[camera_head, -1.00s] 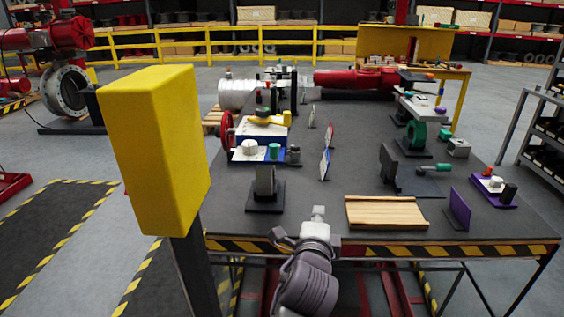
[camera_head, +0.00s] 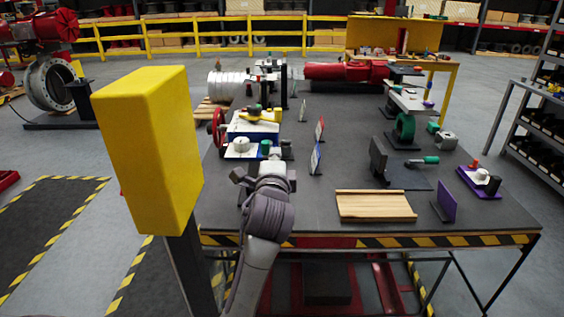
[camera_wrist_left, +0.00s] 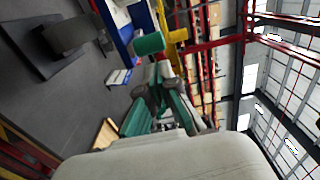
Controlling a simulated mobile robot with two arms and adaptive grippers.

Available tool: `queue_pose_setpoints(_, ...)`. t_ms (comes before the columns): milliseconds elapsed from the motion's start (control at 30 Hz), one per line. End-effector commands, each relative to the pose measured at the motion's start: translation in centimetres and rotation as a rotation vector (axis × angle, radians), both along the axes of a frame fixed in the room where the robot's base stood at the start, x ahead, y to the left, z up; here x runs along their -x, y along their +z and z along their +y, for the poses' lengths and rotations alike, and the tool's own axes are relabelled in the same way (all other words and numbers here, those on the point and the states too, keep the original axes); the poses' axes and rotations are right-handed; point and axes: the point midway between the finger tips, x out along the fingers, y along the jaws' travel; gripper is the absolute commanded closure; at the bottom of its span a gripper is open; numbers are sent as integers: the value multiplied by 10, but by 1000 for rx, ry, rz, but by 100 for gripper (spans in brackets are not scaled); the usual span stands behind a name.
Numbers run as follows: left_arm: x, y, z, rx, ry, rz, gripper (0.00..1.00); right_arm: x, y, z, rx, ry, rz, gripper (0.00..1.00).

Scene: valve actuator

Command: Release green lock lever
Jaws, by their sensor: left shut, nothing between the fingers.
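A green cylindrical knob (camera_head: 265,147) stands upright at the right of a white plate (camera_head: 240,150) with a blue edge, on the left part of the table. In the left wrist view, the green knob (camera_wrist_left: 148,44) shows just beyond the fingertips, with a visible gap. My left gripper (camera_head: 273,163) is in front of this assembly; its fingertips are partly hidden in the head view. In the left wrist view, my left gripper (camera_wrist_left: 160,88) is shut and empty. A separate green-handled lever (camera_head: 424,161) lies on a dark plate at the right. My right gripper is not in view.
A yellow box on a post (camera_head: 150,150) stands close on the left. A wooden tray (camera_head: 375,206), a purple upright plate (camera_head: 446,200) and a dark upright panel (camera_head: 379,158) stand on the grey table (camera_head: 320,222). The table middle is fairly clear.

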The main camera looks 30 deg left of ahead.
Motion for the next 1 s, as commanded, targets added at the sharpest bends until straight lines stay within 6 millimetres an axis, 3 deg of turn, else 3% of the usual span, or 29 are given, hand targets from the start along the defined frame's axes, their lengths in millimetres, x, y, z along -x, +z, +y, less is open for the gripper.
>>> queue_pose_setpoints(200,-3,0,13,1,0,1,100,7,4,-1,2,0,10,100)
queue_pose_setpoints(533,-3,0,14,0,0,1,100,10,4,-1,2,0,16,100)
queue_pose_setpoints(767,1,2,29,-2,1,4,100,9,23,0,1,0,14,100)
queue_pose_setpoints(1000,1,-1,30,0,1,0,100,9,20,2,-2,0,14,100)
